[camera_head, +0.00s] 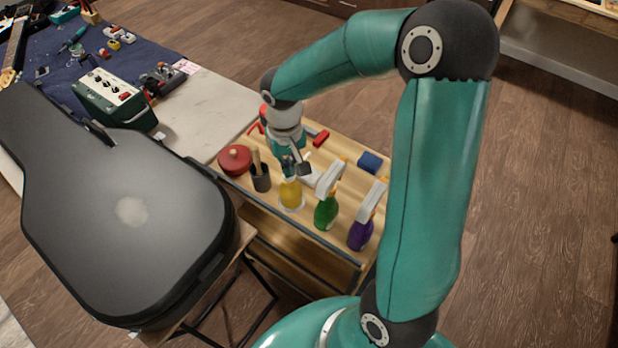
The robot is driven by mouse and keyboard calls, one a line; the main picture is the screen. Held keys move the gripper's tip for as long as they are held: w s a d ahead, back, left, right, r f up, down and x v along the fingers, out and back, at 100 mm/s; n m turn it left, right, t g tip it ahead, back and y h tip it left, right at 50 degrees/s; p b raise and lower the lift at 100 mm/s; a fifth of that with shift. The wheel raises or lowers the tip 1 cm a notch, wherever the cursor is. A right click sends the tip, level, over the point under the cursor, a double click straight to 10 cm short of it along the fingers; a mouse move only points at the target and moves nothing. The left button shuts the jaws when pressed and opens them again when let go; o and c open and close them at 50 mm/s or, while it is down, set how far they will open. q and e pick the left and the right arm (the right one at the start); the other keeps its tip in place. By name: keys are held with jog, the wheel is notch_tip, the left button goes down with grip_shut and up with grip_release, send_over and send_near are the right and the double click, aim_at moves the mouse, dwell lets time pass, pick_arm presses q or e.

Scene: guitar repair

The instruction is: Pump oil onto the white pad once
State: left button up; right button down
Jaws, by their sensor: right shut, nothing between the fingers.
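A yellow bottle (291,194) stands upright on the wooden cart top, and its top is partly hidden by my right gripper. My right gripper (294,173) points down at the bottle's top; its fingers are shut with nothing between them. I cannot tell whether it touches the pump head. I cannot clearly make out a white pad; a pale round patch (131,211) shows on the black guitar case (75,215). My left gripper is not in view.
A green spray bottle (327,210) and a purple spray bottle (362,232) stand right of the yellow one. A dark cup (261,180) and a red round container (235,159) stand left. A blue block (370,162) lies farther back. A green amplifier (112,100) sits on the workbench.

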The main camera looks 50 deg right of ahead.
jog(key=shift+r+p, duration=1.1)
jog(key=shift+r, duration=0.5)
notch_tip(320, 180, up, 6)
jog(key=p, duration=0.4)
jog(key=shift+a, duration=0.1)
dwell(0.4)
